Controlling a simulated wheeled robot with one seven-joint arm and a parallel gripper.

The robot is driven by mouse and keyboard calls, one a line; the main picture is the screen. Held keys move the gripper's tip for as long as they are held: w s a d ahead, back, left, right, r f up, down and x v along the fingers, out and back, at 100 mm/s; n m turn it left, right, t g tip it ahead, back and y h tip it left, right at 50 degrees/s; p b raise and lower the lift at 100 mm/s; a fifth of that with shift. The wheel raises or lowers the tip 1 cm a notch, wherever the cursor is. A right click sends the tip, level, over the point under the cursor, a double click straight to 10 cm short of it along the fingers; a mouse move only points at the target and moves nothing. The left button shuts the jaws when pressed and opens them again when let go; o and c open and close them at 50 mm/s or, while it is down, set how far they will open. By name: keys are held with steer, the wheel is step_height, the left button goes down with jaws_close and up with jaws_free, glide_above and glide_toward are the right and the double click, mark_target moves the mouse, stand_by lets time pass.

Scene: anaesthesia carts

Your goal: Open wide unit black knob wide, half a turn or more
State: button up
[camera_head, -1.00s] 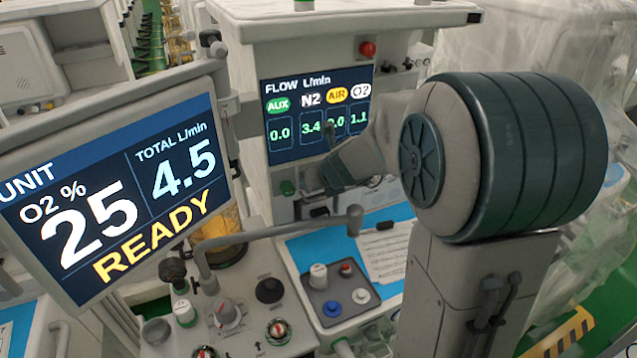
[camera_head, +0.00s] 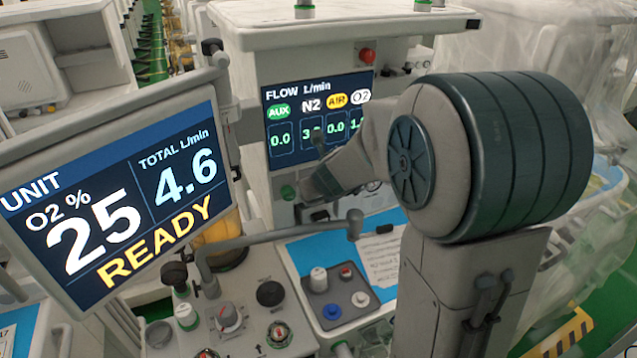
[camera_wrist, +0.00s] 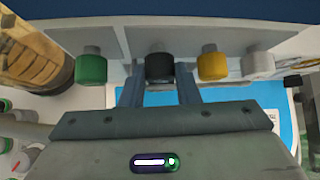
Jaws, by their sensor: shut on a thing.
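The black knob (camera_wrist: 159,67) is in the middle of the wrist view, in a row under the flow panel. My gripper (camera_wrist: 160,82) has one finger on each side of it and is shut on it. In the head view my gripper is largely hidden by my arm, and the black knob cannot be made out. The flow screen (camera_head: 275,102) of that unit shows AUX 0.0, AIR 0.0 and an N2 figure starting with 3, partly covered. The other screen (camera_head: 120,190) reads O2 25 %, total 4.6 L/min, READY.
A grey bar (camera_head: 285,236) and a blue mat (camera_head: 318,248) lie below in the head view.

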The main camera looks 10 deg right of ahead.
steer(key=n+h+b, duration=0.1)
steer(key=h, duration=0.1)
steer(key=n+t+h+b, duration=0.1)
steer(key=h, duration=0.1)
steer(key=a+f+n+t+h+b, duration=0.1)
steer(key=n+h, duration=0.1)
steer(key=shift+s+h, duration=0.15)
steer(key=shift+h, duration=0.15)
stand_by(0.3)
steer(key=shift+r+t, duration=0.1)
steer(key=shift+t, duration=0.2)
steer(key=o, duration=1)
steer(key=shift+r, duration=0.1)
steer(key=v, duration=1.3)
steer(key=shift+s+a, duration=0.25)
steer(key=shift+s, duration=0.05)
